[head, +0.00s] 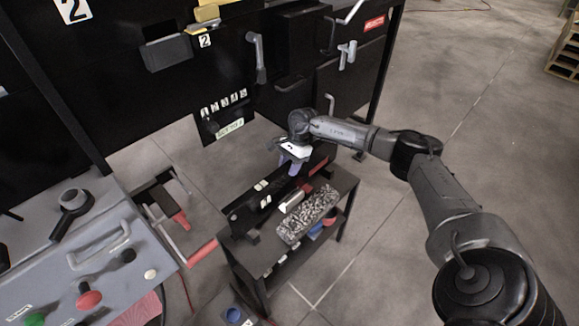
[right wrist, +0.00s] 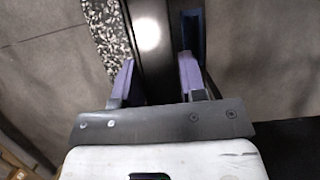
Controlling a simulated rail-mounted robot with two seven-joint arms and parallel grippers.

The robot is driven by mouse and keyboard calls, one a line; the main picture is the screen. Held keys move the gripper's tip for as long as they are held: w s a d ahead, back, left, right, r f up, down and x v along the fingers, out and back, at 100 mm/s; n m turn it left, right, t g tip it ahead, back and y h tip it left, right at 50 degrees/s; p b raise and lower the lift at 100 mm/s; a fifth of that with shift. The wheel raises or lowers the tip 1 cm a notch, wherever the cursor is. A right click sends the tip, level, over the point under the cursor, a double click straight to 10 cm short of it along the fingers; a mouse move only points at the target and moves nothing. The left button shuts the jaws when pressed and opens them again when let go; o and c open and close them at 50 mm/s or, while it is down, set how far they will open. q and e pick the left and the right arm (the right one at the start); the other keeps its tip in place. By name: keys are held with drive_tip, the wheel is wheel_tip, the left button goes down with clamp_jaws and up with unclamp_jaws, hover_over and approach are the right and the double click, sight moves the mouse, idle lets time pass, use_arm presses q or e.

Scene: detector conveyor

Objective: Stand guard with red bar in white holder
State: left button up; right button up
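My right gripper (head: 291,164) is over the far side of a small black bench, fingers pointing down. In the right wrist view its two purple fingers (right wrist: 157,82) stand apart, with a dark, shiny surface between or beneath them; I cannot tell whether they touch it. A red piece (head: 319,167), possibly the red bar, lies just right of the gripper. A whitish block (head: 292,204), possibly the white holder, sits on the bench beside a speckled tray. My left gripper is not in view.
The black bench (head: 262,249) carries the speckled tray (head: 306,214). A black machine (head: 215,85) with handles stands behind. A grey control panel (head: 110,250) with red and green buttons is at lower left. The floor to the right is mostly clear beyond my arm.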

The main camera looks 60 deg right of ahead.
drive_tip(key=o, duration=0.4)
drive_tip(key=shift+s+f, duration=0.1)
drive_tip(key=shift+f, duration=0.05)
drive_tip(key=shift+d+r, duration=0.15)
drive_tip(key=shift+r, duration=0.3)
drive_tip(key=p+v, duration=0.3)
drive_tip(key=v, duration=1)
drive_tip(key=shift+p, duration=0.4)
